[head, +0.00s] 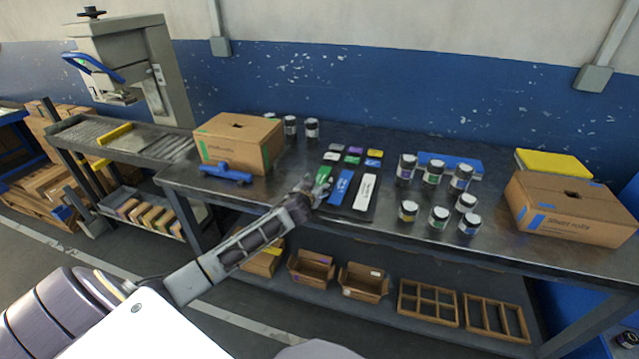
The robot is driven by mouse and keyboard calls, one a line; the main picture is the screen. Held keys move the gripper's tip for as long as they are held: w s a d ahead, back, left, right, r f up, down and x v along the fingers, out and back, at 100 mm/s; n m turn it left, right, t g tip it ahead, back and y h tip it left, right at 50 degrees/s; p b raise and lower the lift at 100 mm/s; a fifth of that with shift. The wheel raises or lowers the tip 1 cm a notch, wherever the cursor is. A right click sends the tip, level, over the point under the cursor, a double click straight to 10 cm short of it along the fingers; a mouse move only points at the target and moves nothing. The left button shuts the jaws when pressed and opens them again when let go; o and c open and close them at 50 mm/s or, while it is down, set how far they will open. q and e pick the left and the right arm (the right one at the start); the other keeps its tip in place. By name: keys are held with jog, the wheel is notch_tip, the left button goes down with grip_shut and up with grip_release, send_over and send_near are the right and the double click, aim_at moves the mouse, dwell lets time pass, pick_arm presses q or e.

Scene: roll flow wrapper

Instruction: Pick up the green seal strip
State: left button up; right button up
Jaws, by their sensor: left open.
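The green seal strip (323,173) lies on a dark mat (352,212) on the metal workbench, left of a blue strip (341,187) and a white strip (365,191). My left gripper (316,187) is open at the near end of the green strip and hides that part of it. I cannot tell whether the fingers touch the strip. My right gripper is not in view.
Small coloured packs (354,150) lie just behind the strips. Several dark jars (433,172) stand to the right. A cardboard box (237,142) and a blue tool (225,173) are to the left. Another box (569,208) stands at the far right.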

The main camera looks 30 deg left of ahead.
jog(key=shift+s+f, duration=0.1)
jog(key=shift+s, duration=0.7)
pick_arm(q)
jog(key=c, duration=0.7)
jog(key=shift+c, duration=0.7)
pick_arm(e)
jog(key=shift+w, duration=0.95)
